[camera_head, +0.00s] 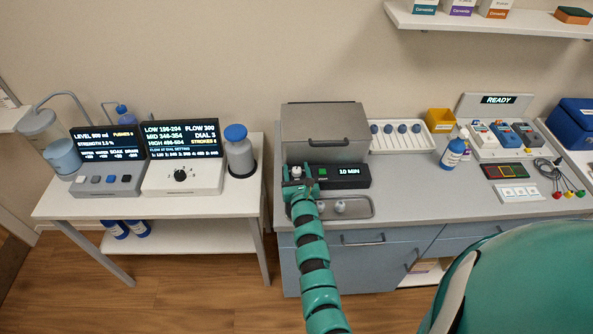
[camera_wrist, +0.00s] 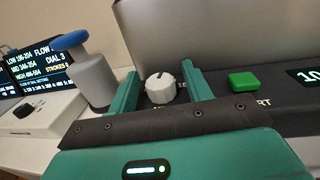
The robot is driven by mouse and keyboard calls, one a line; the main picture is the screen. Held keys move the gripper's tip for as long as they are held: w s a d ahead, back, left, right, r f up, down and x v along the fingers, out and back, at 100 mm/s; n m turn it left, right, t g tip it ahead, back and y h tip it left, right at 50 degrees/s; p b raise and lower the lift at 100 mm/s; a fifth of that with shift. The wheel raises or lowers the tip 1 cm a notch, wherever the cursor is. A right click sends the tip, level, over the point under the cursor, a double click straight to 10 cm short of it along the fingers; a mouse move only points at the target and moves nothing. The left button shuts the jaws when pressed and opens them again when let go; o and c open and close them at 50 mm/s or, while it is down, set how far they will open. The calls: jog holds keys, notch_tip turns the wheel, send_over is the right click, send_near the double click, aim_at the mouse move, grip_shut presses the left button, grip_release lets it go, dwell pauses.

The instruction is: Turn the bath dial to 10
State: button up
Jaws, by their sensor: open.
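The bath dial is a white ridged knob (camera_wrist: 160,89) on the dark control panel of the grey lidded bath (camera_head: 325,125). A dark pointer mark on it points roughly up in the wrist view. In the head view the dial (camera_head: 297,171) shows just beyond my gripper (camera_head: 297,187). In the wrist view my gripper (camera_wrist: 163,84) is open, with one teal finger on each side of the dial and visible gaps. The panel's display (camera_head: 349,171) reads 10 MIN. Markings around the dial are mostly hidden.
A green button (camera_wrist: 243,81) sits right of the dial, near the right finger. A small tray (camera_head: 345,207) lies in front of the bath. A bottle with a blue cap (camera_wrist: 88,72) and a white unit with a black dial (camera_head: 180,175) stand to the left.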

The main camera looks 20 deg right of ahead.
jog(key=shift+w, duration=0.1)
jog(key=c, duration=1)
jog(key=shift+o, duration=0.2)
jog(key=h+b, duration=0.1)
jog(key=b, duration=0.2)
jog(key=shift+a+f+m+b, duration=0.1)
jog(key=shift+f+m+b, duration=0.05)
jog(key=shift+m+b, duration=0.2)
jog(key=shift+m+h+b, duration=0.25)
jog(key=shift+h+b, duration=0.15)
jog(key=shift+b, duration=0.4)
jog(key=shift+r+g+h, duration=0.3)
jog(key=o, duration=1)
jog(key=shift+c, duration=0.2)
